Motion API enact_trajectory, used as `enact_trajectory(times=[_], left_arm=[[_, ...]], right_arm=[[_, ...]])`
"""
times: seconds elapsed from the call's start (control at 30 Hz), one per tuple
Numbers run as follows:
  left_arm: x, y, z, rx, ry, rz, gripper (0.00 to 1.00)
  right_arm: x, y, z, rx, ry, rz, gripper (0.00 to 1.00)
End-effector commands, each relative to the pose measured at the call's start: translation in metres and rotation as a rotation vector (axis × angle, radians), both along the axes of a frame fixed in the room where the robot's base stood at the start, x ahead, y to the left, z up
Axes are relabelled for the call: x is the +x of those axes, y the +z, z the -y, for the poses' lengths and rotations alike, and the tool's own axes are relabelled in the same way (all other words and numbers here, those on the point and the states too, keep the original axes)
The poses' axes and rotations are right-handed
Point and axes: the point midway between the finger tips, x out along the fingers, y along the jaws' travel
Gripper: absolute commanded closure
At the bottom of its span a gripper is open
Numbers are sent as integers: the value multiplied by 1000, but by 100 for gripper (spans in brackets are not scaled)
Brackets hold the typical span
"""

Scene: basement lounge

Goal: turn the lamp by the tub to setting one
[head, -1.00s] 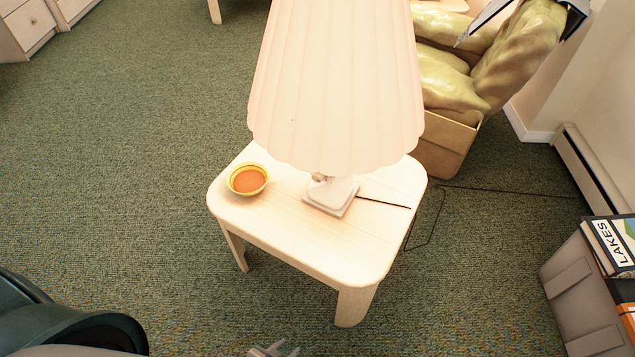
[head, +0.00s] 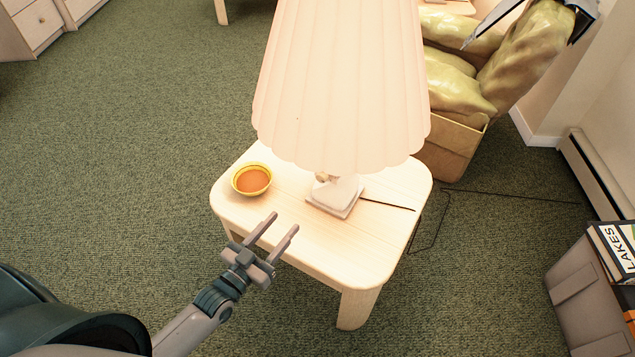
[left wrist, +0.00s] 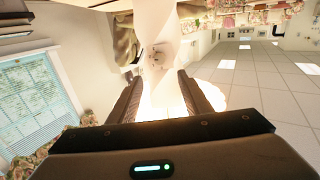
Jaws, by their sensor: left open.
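The lamp (head: 340,90) has a large pale pleated shade and a white square base (head: 335,197). It stands on a small light wooden table (head: 300,235). A small knob (head: 322,177) shows just under the shade, on the lamp's neck. My left gripper (head: 283,224) is open and empty over the table's front left edge, apart from the lamp and pointing toward its base. In the left wrist view the open fingers (left wrist: 160,88) frame a bright glow, with a pale round part beyond them. My right gripper is not in view.
A yellow bowl (head: 251,180) with orange contents sits at the table's left. A black cord (head: 388,203) runs off the right side. Carpet at left is clear.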

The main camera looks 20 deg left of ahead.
Motion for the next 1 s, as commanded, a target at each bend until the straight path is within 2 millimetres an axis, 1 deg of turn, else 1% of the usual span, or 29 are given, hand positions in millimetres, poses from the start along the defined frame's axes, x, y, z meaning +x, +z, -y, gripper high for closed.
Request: enact_trajectory(times=[0.03,0.1,0.37,0.57,0.77,1.0], left_arm=[[0,4,0,-2,-3,8,55],[0,6,0,-4,-3,10,55],[1,5,0,-3,-2,8,55],[8,4,2,-3,-2,7,55],[29,5,8,-4,-1,8,55],[68,6,19,-5,-1,9,55]], right_arm=[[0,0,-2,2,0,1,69],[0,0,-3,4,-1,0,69],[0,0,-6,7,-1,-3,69],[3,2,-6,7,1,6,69],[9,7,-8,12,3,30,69],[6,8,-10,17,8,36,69]])
